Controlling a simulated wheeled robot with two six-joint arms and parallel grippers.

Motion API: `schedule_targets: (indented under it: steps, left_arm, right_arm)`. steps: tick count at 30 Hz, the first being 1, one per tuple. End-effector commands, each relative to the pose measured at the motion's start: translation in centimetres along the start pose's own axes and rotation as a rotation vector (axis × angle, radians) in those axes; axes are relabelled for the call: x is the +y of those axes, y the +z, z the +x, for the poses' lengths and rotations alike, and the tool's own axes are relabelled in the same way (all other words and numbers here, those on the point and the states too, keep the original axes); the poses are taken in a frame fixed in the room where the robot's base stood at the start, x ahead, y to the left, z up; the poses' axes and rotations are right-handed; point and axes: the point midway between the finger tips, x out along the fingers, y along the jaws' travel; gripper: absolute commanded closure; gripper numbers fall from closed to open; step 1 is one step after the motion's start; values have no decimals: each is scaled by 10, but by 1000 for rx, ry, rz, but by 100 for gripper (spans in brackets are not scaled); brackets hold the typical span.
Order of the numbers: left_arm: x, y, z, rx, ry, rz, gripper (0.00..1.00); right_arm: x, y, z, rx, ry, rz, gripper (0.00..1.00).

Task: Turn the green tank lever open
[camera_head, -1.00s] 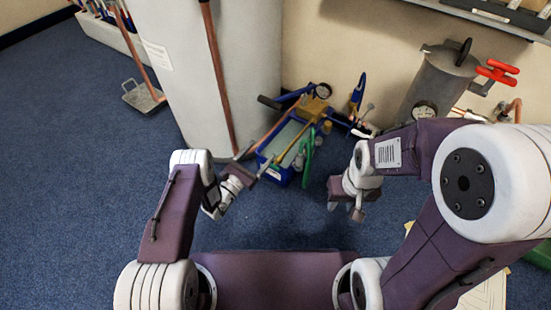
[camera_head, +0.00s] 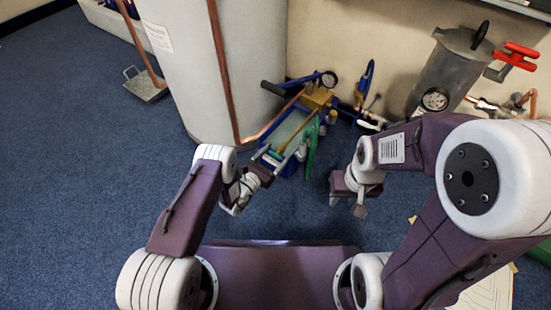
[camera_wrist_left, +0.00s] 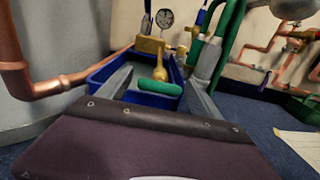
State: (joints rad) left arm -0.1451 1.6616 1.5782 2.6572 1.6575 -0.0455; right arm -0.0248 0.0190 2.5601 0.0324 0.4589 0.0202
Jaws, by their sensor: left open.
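The green tank lever (camera_wrist_left: 158,87) lies crosswise at the near end of a brass stem (camera_wrist_left: 159,66), above the blue tub (camera_wrist_left: 97,77). My left gripper (camera_wrist_left: 158,95) is open, its two grey fingers spread on either side of the lever in the left wrist view. I cannot tell whether either finger touches it. In the head view my left gripper (camera_head: 270,162) reaches the near end of the blue tub, and the lever is small and partly hidden there. My right gripper (camera_head: 348,203) hangs empty over the carpet, right of the tub, with its fingers apart.
A large pale tank (camera_head: 200,75) with a copper pipe (camera_head: 222,75) stands close left of the tub.

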Motion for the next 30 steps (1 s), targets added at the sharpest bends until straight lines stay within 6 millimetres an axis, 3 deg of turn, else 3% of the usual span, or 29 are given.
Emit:
schedule_targets:
  steps: [6, 8, 13, 23, 30]
  left_arm:
    - [0, 1, 1, 0, 0, 0, 25]
    - [0, 1, 1, 0, 0, 0, 39]
    - [0, 1, 1, 0, 0, 0, 87]
    - [0, 1, 0, 1, 0, -50, 88]
    - [1, 2, 0, 0, -1, -210, 88]
  right_arm:
    - [0, 0, 0, 0, 0, 0, 64]
    - [0, 0, 0, 0, 0, 0, 64]
    - [0, 0, 0, 0, 0, 0, 64]
    - [0, 0, -3, 0, 0, 0, 64]
    - [0, -1, -10, 0, 0, 0, 64]
